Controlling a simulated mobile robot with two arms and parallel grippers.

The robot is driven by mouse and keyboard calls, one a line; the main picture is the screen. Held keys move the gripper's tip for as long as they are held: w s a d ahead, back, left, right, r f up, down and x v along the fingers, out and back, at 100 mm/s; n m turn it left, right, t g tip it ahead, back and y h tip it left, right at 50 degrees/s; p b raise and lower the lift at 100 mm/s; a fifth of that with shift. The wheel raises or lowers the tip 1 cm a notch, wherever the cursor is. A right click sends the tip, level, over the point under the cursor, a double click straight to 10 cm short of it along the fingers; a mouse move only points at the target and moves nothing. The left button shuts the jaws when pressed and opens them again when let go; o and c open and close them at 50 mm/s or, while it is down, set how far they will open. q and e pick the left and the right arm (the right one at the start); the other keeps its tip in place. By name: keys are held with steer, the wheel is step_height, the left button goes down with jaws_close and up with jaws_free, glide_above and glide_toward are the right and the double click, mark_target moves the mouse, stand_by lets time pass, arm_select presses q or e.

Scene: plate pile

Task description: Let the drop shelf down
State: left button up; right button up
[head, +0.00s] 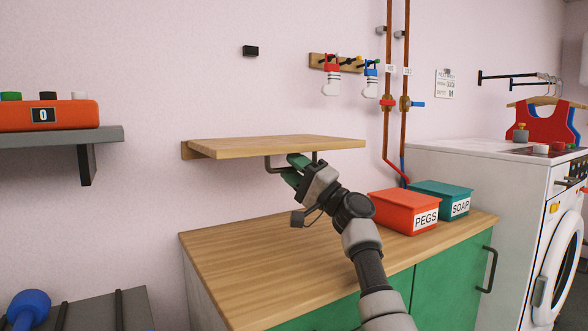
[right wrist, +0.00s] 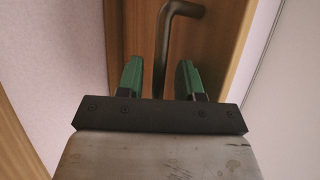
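The drop shelf (head: 275,146) is a light wooden board standing out level from the wall above the counter. A dark bar handle (head: 272,167) hangs under it, partly hidden by my right gripper (head: 294,169). In the right wrist view the handle (right wrist: 165,35) reaches down between the two green fingers of my right gripper (right wrist: 160,78). The fingers are apart, with a gap on each side of the bar, so the gripper is open around it. My left gripper is not in view.
A wooden counter (head: 245,260) with green doors stands below the shelf. A red PEGS box (head: 392,211) and a teal SOAP box (head: 440,190) stand on its right part. The counter's left part is bare. A white washing machine (head: 470,220) is at the right.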

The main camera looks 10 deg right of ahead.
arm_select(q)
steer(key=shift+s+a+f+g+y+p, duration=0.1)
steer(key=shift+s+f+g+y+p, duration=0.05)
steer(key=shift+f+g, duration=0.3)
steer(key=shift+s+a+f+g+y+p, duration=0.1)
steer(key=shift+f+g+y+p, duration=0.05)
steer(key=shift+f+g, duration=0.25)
arm_select(e)
steer(key=v, duration=1)
steer(key=shift+s+d+f, duration=0.2)
steer(key=shift+s+d, duration=0.05)
steer(key=shift+s, duration=0.05)
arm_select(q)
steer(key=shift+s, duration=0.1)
